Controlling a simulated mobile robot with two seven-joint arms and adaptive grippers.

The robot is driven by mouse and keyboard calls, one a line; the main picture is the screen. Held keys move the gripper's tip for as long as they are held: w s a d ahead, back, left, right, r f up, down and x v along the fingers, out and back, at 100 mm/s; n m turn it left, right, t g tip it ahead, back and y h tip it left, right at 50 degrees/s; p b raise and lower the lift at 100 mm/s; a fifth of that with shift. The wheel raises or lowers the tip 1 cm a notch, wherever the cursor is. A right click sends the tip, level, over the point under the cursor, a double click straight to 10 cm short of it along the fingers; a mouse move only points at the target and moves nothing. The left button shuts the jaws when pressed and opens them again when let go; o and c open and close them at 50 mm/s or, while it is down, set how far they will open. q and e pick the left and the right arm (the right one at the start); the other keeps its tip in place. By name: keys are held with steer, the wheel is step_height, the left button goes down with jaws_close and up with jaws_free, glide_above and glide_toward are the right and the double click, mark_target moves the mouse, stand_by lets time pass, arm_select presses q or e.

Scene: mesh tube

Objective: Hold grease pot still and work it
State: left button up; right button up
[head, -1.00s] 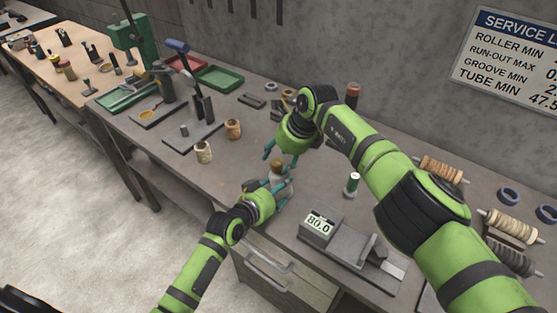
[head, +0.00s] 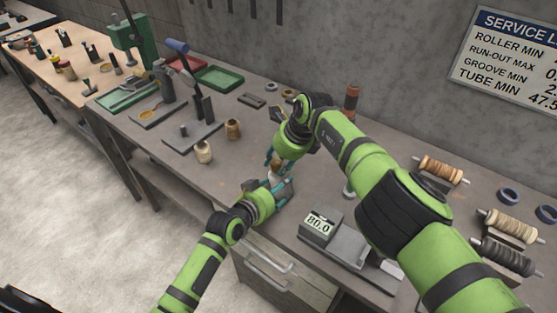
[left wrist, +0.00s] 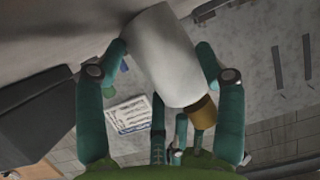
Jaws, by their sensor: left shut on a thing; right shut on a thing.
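The grease pot (left wrist: 165,58) is a pale grey-white cylinder with a brown top (left wrist: 201,112), seen large in the left wrist view. In the head view the pot is small and mostly hidden between the grippers. My left gripper (head: 277,192) is shut on the pot's body near the bench's front edge; its teal fingers lie on either side of the pot. My right gripper (head: 275,164) comes from above and is shut at the pot's brown top. Its exact contact is hard to see in the head view.
A grey gauge block reading 80.0 (head: 319,224) stands just right of the grippers. Thread spools (head: 441,171) lie at the right. Bench between the pots and grippers is clear.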

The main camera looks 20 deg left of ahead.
steer(key=shift+w+r+t, duration=0.15)
steer(key=shift+w+t, duration=0.15)
steer(key=shift+w+m, duration=0.15)
steer(key=shift+m, duration=0.35)
steer(key=shift+s+m+t+h, duration=0.3)
steer(key=shift+m+t, duration=0.4)
steer(key=shift+m, duration=0.5)
steer(key=m, duration=0.1)
steer(key=m+t+h, duration=0.1)
steer(key=m, duration=0.1)
steer(key=shift+s+a+t, duration=0.15)
steer(key=shift+a+t, duration=0.05)
steer(key=shift+t, duration=0.1)
steer(key=m+h, duration=0.1)
steer(key=m, duration=0.2)
steer(key=shift+t, duration=0.4)
steer(key=shift+m+h, duration=0.5)
